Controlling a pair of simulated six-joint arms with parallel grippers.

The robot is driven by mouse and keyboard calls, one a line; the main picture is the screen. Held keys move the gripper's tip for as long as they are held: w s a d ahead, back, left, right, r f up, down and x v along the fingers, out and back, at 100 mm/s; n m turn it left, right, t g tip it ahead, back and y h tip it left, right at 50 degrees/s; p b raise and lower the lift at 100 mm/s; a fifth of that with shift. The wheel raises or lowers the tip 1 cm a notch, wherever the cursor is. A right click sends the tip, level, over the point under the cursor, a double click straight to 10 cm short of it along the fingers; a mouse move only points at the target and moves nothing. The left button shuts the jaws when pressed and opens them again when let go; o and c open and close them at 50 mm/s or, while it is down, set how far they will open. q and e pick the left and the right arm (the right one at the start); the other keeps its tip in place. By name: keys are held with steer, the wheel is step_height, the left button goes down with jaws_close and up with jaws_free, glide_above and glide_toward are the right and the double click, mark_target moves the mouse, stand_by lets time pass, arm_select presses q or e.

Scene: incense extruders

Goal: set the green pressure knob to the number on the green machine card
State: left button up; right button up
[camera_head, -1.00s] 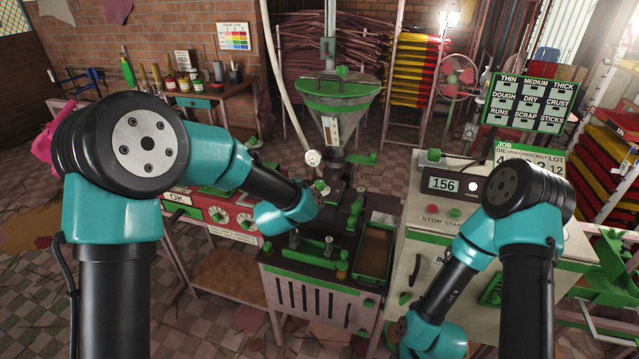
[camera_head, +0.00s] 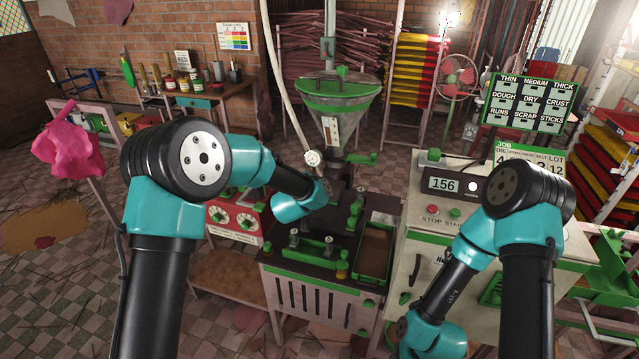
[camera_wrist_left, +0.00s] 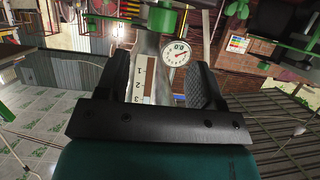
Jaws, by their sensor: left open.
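The green-and-black extruder (camera_head: 325,280) stands in the middle, under a green-rimmed hopper (camera_head: 340,104). Several green knobs and handles sit on it, including a green one (camera_head: 354,208); I cannot tell which is the pressure knob. A round white gauge (camera_head: 312,158) is by its neck, and shows in the left wrist view (camera_wrist_left: 177,52). The green-headed job card (camera_head: 530,158) is at the right; my right arm hides part of its numbers. My left gripper (camera_wrist_left: 158,78) is open and empty, the gauge and a numbered scale (camera_wrist_left: 142,80) beyond its fingers. My right gripper is not visible.
A red panel with two dials (camera_head: 234,220) is left of the extruder. A green-edged tray (camera_head: 376,252) lies between. A pale hose (camera_head: 283,90) hangs near the hopper.

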arm_select(q)
steer(key=x, duration=0.8)
steer(key=shift+w+d+f, duration=0.1)
steer(key=shift+w, duration=0.3)
steer(key=c, duration=0.9)
steer(key=shift+n+t+y, duration=0.3)
steer(key=shift+n+y, duration=1.6)
steer(key=shift+y, duration=0.2)
steer(key=shift+n+y, duration=1.5)
steer(key=shift+y, duration=0.3)
